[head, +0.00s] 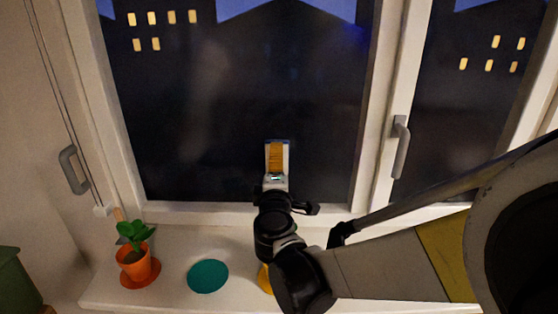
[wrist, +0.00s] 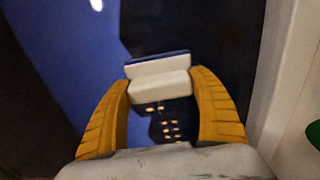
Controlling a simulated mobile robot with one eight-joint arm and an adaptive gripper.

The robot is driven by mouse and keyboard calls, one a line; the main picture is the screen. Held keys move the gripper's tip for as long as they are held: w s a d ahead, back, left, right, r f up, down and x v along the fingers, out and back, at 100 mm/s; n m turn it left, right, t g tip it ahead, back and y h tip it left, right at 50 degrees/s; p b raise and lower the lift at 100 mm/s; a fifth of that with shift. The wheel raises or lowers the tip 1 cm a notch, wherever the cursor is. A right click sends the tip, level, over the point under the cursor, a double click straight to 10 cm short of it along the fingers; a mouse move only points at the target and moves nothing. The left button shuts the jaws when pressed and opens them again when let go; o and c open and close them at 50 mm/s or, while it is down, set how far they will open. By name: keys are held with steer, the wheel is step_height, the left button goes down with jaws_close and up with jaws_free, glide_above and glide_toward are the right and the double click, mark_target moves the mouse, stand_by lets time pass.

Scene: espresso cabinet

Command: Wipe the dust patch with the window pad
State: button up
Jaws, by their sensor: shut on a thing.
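The window pad (wrist: 158,68), white with a dark blue face, sits between the two ribbed orange fingers of my gripper (wrist: 162,88) in the wrist view. My gripper is shut on its white grip part. In the head view my gripper (head: 276,155) is in front of the lower part of the large dark window pane (head: 235,100). The pad's blue and white edge (head: 277,141) shows just past the fingers. I cannot tell whether the pad touches the glass. I cannot make out the dust patch clearly in either view.
A white frame with a grey handle (head: 400,147) borders the pane on the right. On the sill (head: 180,248) stand an orange pot with a plant (head: 136,260) and a teal disc (head: 208,276). A yellow thing (head: 264,279) is partly hidden by my arm.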

step_height(320, 180, up, 2)
steer(key=shift+r+p, duration=0.15)
steer(key=shift+p, duration=0.55)
steer(key=shift+s+d, duration=0.15)
steer(key=shift+d, duration=5.6)
steer(key=shift+w+a+b, duration=0.2)
steer(key=shift+a+b, duration=0.4)
steer(key=shift+a, duration=5.1)
steer(key=shift+s+a+p, duration=0.1)
steer(key=shift+s+p, duration=0.2)
steer(key=shift+s, duration=2.65)
